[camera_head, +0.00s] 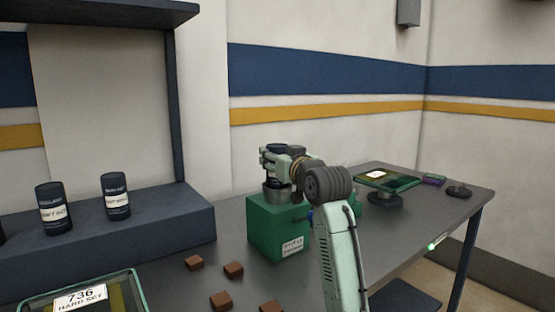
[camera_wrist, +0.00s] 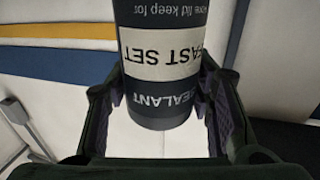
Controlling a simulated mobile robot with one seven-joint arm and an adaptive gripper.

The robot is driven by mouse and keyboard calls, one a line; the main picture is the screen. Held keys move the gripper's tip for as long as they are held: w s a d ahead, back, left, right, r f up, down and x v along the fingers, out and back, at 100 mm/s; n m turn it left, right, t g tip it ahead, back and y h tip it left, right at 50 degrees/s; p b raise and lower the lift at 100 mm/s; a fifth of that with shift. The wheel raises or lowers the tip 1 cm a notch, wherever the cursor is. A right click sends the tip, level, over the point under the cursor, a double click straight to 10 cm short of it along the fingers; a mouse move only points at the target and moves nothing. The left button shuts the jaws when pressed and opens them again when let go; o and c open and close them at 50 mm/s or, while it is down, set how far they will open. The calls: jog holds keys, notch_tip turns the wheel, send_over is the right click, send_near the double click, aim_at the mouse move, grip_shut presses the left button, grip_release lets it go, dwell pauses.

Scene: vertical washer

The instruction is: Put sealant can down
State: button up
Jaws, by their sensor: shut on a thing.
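A dark sealant can (camera_wrist: 160,20) with a white "FAST SET" band fills the upper middle of the wrist view, its lettering upside down there. My gripper (camera_wrist: 163,108) has a finger on each side of it and is shut on it. In the head view my gripper (camera_head: 272,160) holds the can (camera_head: 275,149), mostly hidden by the fingers, above a green box (camera_head: 272,232). A metallic round holder (camera_head: 277,191) sits on top of the box, just under the can. Whether the can touches the holder cannot be told.
Two similar dark cans (camera_head: 54,210) (camera_head: 116,197) stand on the raised shelf (camera_head: 150,231) at left. Several brown blocks (camera_head: 233,270) lie on the table in front. A tray labelled 736 (camera_head: 85,298) is at lower left. A green-rimmed plate on a stand (camera_head: 388,182) is at right.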

jog(key=shift+s+f, duration=0.1)
jog(key=shift+f, duration=0.65)
jog(key=shift+f, duration=0.65)
jog(key=o, duration=1.5)
jog(key=shift+o, duration=0.2)
jog(key=shift+r, duration=0.3)
jog(key=shift+r+p, duration=0.3)
jog(key=shift+r, duration=0.25)
jog(key=b+v, duration=0.4)
jog(key=v, duration=0.8)
jog(key=shift+f, duration=0.25)
